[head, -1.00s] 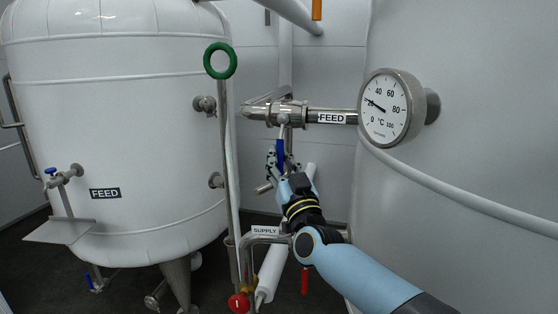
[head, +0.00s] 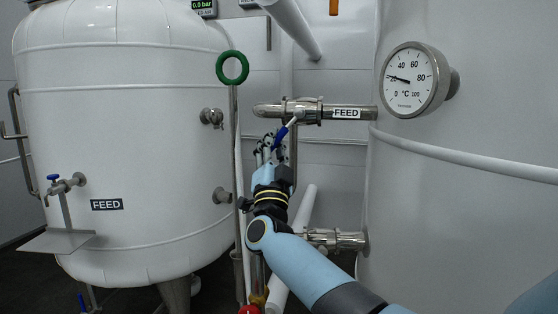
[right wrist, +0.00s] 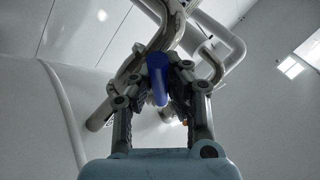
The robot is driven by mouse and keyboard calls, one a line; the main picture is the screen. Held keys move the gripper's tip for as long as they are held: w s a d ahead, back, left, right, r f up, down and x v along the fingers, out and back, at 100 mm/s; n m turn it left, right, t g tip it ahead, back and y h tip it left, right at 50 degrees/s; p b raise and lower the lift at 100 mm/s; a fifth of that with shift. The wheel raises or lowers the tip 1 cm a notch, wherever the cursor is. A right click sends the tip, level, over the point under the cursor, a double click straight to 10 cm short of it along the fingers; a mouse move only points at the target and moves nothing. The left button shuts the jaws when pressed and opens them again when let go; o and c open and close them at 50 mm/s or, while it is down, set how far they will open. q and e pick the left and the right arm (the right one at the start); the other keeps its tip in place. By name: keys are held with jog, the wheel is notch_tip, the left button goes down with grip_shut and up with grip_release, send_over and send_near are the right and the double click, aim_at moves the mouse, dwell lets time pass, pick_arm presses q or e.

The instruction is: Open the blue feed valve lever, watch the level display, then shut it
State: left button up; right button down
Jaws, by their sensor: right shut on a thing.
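The blue feed valve lever (head: 281,135) hangs from the steel pipe marked FEED (head: 345,113), slanting down and to the left. My right gripper (head: 273,148) is at the lever, below the pipe. In the right wrist view the blue lever (right wrist: 158,78) is between the fingers of my right gripper (right wrist: 160,85), which is shut on it. The lever's far end is partly hidden by the fingers in the head view. My left gripper is not in view.
A large white tank (head: 130,140) with a FEED label fills the left. A round °C gauge (head: 409,80) sits on the white tank at right. A green ring handle (head: 232,67) on a rod stands left of my right gripper. A lower steel pipe (head: 340,240) runs behind my forearm.

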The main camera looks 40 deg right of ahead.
jog(key=shift+w+a+r+m+g+h+b, duration=0.15)
jog(key=shift+m+g+h+b, duration=0.2)
jog(key=shift+m+h, duration=0.3)
jog(key=shift+w+a+r+m+g+h+b, duration=0.15)
jog(key=shift+m+g+h, duration=0.3)
jog(key=shift+m, duration=0.3)
jog(key=shift+f, duration=0.1)
jog(key=c, duration=1.3)
grip_release()
jog(key=shift+o, duration=0.2)
jog(key=v, duration=1.2)
jog(key=shift+d, duration=0.1)
